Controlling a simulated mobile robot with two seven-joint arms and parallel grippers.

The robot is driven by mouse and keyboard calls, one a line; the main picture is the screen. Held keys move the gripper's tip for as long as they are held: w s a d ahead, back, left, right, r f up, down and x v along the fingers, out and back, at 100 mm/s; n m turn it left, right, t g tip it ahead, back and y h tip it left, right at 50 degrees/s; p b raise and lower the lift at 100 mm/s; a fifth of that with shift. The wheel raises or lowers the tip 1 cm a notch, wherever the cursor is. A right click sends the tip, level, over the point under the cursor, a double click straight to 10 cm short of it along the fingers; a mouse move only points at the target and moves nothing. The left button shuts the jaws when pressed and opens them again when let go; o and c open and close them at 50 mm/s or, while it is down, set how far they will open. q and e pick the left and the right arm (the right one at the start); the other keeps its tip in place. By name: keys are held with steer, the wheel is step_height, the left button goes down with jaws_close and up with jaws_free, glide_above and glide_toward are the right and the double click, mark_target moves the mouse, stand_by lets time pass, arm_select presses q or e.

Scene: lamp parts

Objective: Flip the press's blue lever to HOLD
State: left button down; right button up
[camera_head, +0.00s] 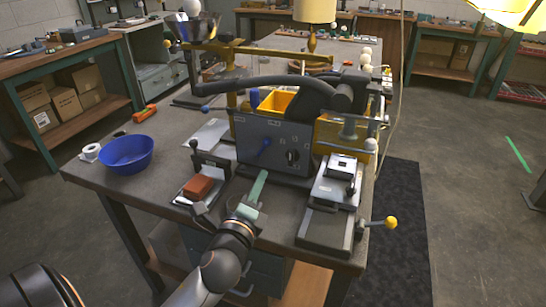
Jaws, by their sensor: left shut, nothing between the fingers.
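The blue lever (265,146) sits on the grey front panel of the press (250,132), pointing up and to the right. A black dial (292,157) is to its right. The labels on the panel are too small to read. My left gripper (262,175) is shut and empty. Its narrow greenish fingers point at the panel, below the lever and, as far as I can tell, apart from it. My right gripper is not in view.
A fixture with a red-brown block (197,187) stands left of my gripper. A grey slide unit (330,196) and a yellow-knobbed handle (390,222) are at the right. A blue bowl (126,154) and a tape roll (90,151) lie at the left.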

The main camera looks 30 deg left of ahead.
mark_target(262, 149)
arm_select(q)
steer(key=x, duration=0.9)
steer(key=shift+d, duration=0.1)
steer(key=shift+w, duration=0.45)
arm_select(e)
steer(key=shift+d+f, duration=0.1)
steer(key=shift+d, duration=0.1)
arm_select(q)
steer(key=shift+a+r, duration=0.1)
steer(key=shift+a, duration=0.1)
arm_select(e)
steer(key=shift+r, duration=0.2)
arm_select(q)
steer(key=shift+a+r+n+p, duration=0.1)
steer(key=shift+n+p, duration=0.2)
steer(key=shift+p, duration=0.15)
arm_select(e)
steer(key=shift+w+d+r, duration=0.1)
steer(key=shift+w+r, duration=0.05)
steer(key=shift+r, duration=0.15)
